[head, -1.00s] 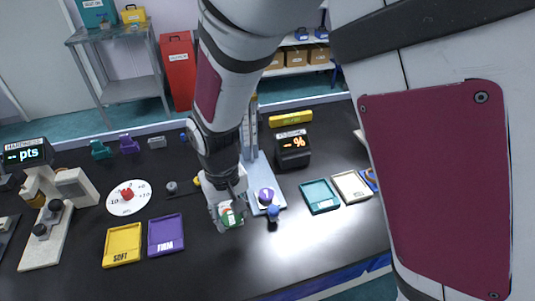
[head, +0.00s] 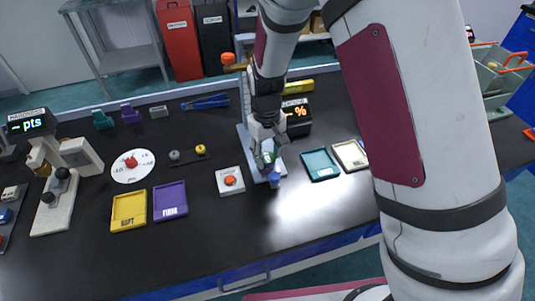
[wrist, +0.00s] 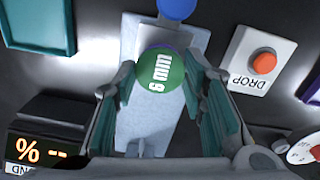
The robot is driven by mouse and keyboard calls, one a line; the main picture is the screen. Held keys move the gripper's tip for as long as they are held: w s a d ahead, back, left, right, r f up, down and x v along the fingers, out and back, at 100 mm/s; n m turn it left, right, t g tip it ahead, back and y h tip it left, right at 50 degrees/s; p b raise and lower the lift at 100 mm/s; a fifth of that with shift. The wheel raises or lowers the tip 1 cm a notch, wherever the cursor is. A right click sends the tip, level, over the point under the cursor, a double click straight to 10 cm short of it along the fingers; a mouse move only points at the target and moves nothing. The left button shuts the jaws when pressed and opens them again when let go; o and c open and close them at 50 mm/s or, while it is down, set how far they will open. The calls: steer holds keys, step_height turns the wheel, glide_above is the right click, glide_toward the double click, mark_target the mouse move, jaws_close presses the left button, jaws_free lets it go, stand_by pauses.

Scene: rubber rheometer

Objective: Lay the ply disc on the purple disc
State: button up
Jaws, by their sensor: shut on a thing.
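The ply disc is green with white lettering and shows in the wrist view (wrist: 160,76) between my two fingertips. In the head view my gripper (head: 266,157) points down over the pale blue base plate of the stand (head: 281,167), shut on the ply disc. The purple disc is almost wholly hidden beneath the ply disc and gripper; at most a thin purple edge shows beside the green disc in the wrist view. I cannot tell whether the two discs touch. A blue knob (head: 274,180) stands at the plate's front end.
A white box with an orange DROP button (head: 230,180) stands left of the plate. A black percent display (head: 297,116) is behind, to the right. Teal (head: 320,164) and white (head: 350,155) trays lie right; yellow (head: 128,210) and purple (head: 170,201) trays lie left. The front table is clear.

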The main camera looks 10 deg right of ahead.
mark_target(267, 158)
steer(key=shift+f, duration=0.4)
steer(key=shift+f, duration=0.15)
steer(key=o, duration=0.8)
steer(key=shift+o, duration=0.2)
step_height(267, 158, up, 13)
steer(key=shift+f+b, duration=0.2)
steer(key=shift+b, duration=0.25)
steer(key=s+d+r+m+t, duration=0.1)
steer(key=s+d+r, duration=0.4)
steer(key=r, duration=0.4)
steer(key=s+d+r+m+t, duration=0.1)
steer(key=s+d+r+t, duration=0.1)
steer(key=s, duration=0.7)
steer(key=s+d+r+m+t, duration=0.2)
steer(key=s+d+r, duration=0.3)
steer(key=s+d, duration=0.2)
steer(key=shift+s+r+m, duration=0.3)
steer(key=shift+s, duration=0.7)
